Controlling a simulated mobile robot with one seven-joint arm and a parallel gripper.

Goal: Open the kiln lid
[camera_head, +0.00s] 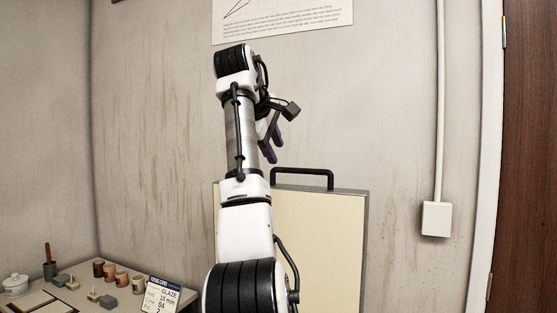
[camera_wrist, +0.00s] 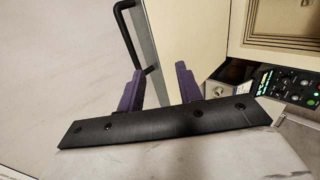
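The kiln lid (camera_head: 330,235) stands upright against the back wall in the head view, its cream inner face towards me and its black bar handle (camera_head: 302,173) on the top edge. My arm hides its left part. In the wrist view the lid's cream face (camera_wrist: 182,38) and handle (camera_wrist: 128,32) show at the top. The kiln (camera_wrist: 285,22), with a grooved cream interior, shows at the upper right. My gripper (camera_wrist: 158,88) has its purple fingers apart with nothing between them. In the head view my gripper (camera_head: 271,143) is above the lid's top edge, apart from the handle.
A control panel (camera_wrist: 288,88) with a lit display is on the kiln's side. A table at the lower left holds several cups (camera_head: 110,273), a white lidded pot (camera_head: 16,285) and a glaze card (camera_head: 161,296). A wall box (camera_head: 436,219) and a brown door (camera_head: 530,160) are at right.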

